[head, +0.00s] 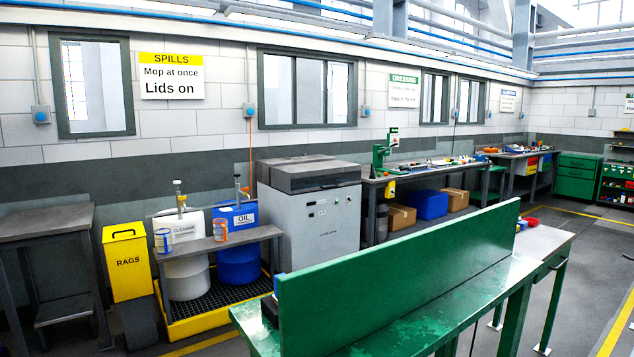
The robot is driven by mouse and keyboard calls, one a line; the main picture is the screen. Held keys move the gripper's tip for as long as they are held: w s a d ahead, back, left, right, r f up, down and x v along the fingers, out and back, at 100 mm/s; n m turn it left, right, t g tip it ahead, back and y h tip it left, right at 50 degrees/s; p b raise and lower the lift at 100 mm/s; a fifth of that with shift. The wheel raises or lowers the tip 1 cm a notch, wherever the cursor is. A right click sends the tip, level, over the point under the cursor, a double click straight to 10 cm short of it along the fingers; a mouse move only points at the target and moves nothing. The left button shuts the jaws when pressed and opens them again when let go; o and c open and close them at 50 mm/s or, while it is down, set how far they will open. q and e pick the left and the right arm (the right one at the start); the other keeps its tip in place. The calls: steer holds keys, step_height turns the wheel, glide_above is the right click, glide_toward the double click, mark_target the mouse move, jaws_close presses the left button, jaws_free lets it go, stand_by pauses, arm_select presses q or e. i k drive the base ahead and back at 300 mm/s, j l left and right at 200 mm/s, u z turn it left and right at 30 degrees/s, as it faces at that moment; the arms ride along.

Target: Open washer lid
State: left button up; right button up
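The washer (322,225) is a grey box-shaped machine against the back wall, with small controls and labels on its front. Its darker grey lid (308,174) lies on top and looks closed. A bench with a tall green panel stands between me and the washer and covers part of its lower front. Neither of my grippers shows in the head view.
The green bench panel (400,270) crosses the foreground. Left of the washer are a blue oil drum (238,262), a white cleaner drum (187,277), a shelf with cans, and a yellow rags bin (126,262). A workbench (425,174) stands to its right.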

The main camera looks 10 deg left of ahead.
mark_target(283, 177)
steer(key=i+j+u, duration=0.4)
steer(key=j, duration=0.15)
steer(key=i+j+u, duration=0.35)
steer(key=j, duration=0.15)
steer(key=i+j+u, duration=0.55)
steer(key=i+u, duration=0.25)
steer(key=i+z, duration=0.25)
steer(key=i, duration=0.3)
steer(key=i+z, duration=0.2)
steer(key=i, duration=0.4)
steer(key=i+j+z, duration=0.25)
steer(key=i, duration=0.3)
steer(key=i+l+z, duration=0.25)
steer(key=i+z, duration=0.7)
steer(key=i+j+z, duration=0.1)
steer(key=i+z, duration=0.35)
steer(key=i+j+z, duration=0.45)
steer(key=i, duration=0.15)
steer(key=i+l+z, duration=0.15)
steer(key=i+z, duration=0.3)
steer(key=i, duration=0.9)
steer(key=i+u, duration=0.4)
steer(key=i+l+u, duration=0.2)
steer(key=i+u, duration=0.25)
steer(key=i+l+u, duration=0.8)
steer(key=k+j, duration=0.05)
steer(key=j, duration=0.05)
